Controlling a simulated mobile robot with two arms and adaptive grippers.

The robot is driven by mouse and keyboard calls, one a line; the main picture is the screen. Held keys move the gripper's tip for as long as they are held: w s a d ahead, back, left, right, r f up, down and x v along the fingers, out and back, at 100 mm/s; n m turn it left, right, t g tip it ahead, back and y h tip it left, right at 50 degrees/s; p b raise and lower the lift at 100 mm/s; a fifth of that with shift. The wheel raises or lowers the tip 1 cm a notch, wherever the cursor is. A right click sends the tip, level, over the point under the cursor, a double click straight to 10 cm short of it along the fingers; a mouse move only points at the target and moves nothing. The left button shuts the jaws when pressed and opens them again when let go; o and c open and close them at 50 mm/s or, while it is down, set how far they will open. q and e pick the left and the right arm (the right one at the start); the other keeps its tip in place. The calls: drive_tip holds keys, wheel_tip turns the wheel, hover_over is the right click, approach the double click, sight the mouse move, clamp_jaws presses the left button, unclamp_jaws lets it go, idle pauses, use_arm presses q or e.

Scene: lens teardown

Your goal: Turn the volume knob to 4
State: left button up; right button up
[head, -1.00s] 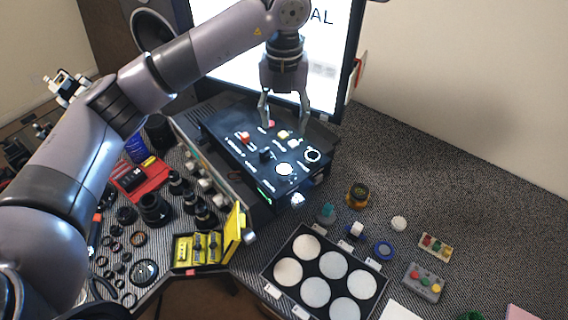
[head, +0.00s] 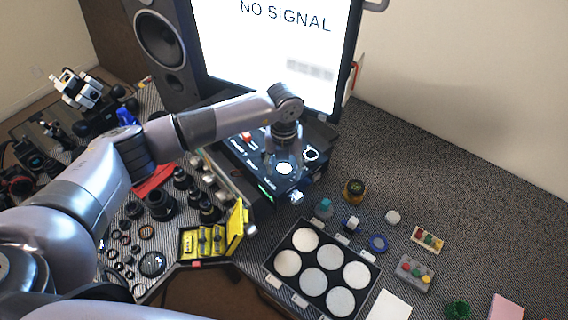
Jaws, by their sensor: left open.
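The black control panel (head: 238,160) lies tilted in front of the monitor, with small buttons and dials on top. A round white dial (head: 285,168) is near its front edge, and a second dial with a white ring (head: 312,155) is to its right. The labels are too small to read, so I cannot tell which one is the volume knob or its setting. My left gripper (head: 284,172) points down over the front of the panel, open, its fingers on either side of the white dial. I cannot tell whether they touch it. My right gripper is not in view.
The monitor (head: 285,45) and a speaker (head: 160,45) stand behind. A yellow case (head: 205,242), several lenses and rings lie left. A black tray with white discs (head: 265,262) sits in front, with small jars and button blocks to its right. The right desk is mostly clear.

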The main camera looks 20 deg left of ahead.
use_arm(q)
drive_tip(key=shift+f, duration=0.1)
drive_tip(key=c, duration=1.1)
drive_tip(key=shift+c, duration=0.2)
